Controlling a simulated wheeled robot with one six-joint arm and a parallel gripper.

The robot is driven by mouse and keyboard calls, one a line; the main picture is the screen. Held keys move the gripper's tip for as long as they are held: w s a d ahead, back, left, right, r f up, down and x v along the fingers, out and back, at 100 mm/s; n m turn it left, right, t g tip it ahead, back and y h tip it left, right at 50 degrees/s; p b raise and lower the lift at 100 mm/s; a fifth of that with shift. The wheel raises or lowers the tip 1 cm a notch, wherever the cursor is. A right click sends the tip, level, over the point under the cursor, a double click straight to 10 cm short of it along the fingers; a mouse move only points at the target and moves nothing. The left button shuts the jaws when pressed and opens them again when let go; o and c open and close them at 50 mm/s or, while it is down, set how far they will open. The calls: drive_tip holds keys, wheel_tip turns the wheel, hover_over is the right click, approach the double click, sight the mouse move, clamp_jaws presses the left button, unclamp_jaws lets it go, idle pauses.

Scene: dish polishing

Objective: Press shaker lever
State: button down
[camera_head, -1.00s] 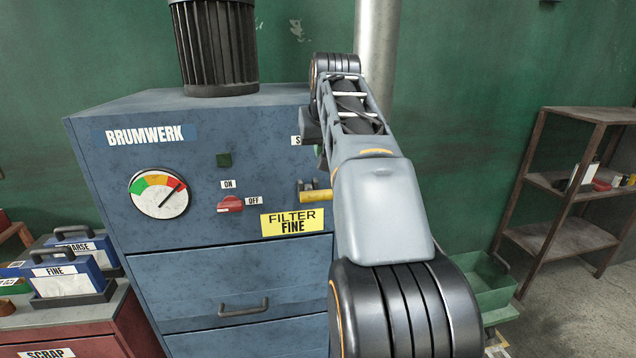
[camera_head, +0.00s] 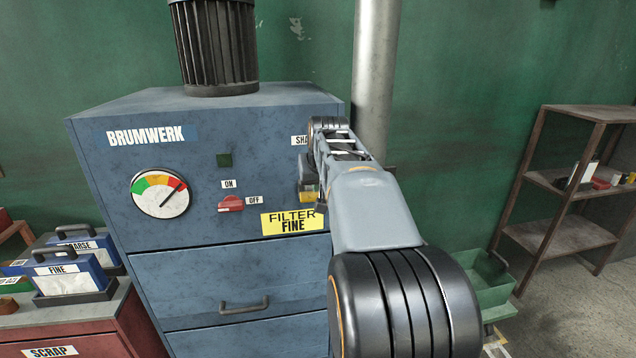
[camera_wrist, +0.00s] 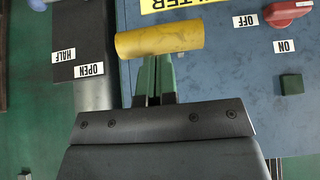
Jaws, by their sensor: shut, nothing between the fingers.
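The shaker lever has a yellow cylindrical handle (camera_wrist: 160,40) and stands out from the blue cabinet front. In the head view its left end (camera_head: 308,194) shows beside my arm, just above the yellow filter label. A partly covered white label (camera_head: 300,140) starting "SHA" is above it. My gripper (camera_wrist: 154,62) is shut and empty, its green fingers side by side. In the upside-down wrist view the fingertips are at the handle's upper side; I cannot tell whether they touch. My arm hides the gripper in the head view.
The cabinet (camera_head: 200,285) carries a gauge (camera_head: 160,194), a red on/off knob (camera_head: 231,204) and a yellow "FILTER FINE" label (camera_head: 291,222). A grey pipe (camera_head: 374,70) stands behind my arm. A dark plate with "OPEN" and "HALF" labels (camera_wrist: 78,50) is close to the handle.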

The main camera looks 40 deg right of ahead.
drive_tip(key=shift+f, duration=0.1)
wheel_tip(320, 180, down, 10)
drive_tip(key=s+a+t+h+b, duration=0.1)
drive_tip(key=t+b, duration=0.4)
drive_tip(key=b, duration=2)
drive_tip(key=shift+s+f+h, duration=0.25)
drive_tip(key=shift+s+h, duration=0.45)
drive_tip(key=shift+h, duration=0.1)
drive_tip(key=shift+a, duration=0.1)
drive_tip(key=r+p+v, duration=0.1)
drive_tip(key=v, duration=1.2)
drive_tip(key=shift+p, duration=0.3)
